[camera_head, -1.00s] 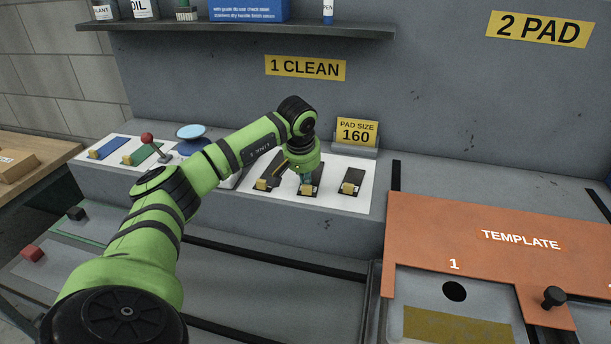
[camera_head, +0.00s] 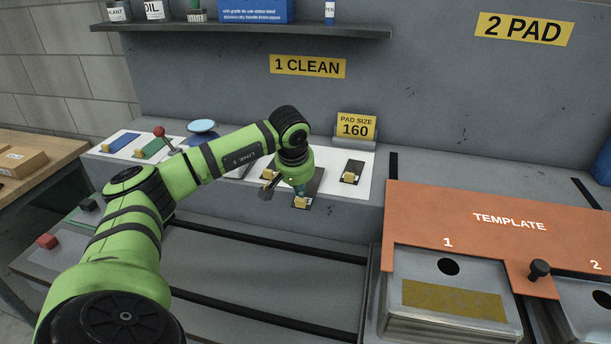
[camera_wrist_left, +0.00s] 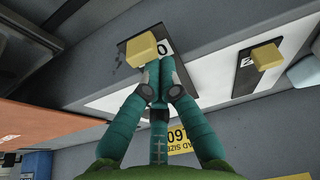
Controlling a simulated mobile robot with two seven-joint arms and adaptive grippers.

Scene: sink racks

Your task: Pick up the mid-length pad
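The mid-length pad (camera_head: 316,178) is the dark middle strip of three on the white panel, with a yellow block at its front end. The pad's front end sticks out past the panel's front edge. It also shows in the wrist view (camera_wrist_left: 122,52). My left gripper (camera_head: 301,190) is over this front end. In the wrist view its teal fingertips (camera_wrist_left: 157,68) are drawn close together just behind the yellow block, seemingly shut on the pad; the exact contact is hidden. My right gripper is not in view.
A shorter dark pad (camera_head: 354,168) lies to the right. A longer one, partly hidden by my arm, lies left, its yellow block (camera_head: 267,174) visible. The pad size sign (camera_head: 356,127) reads 160. The orange template (camera_head: 430,212) is at the right.

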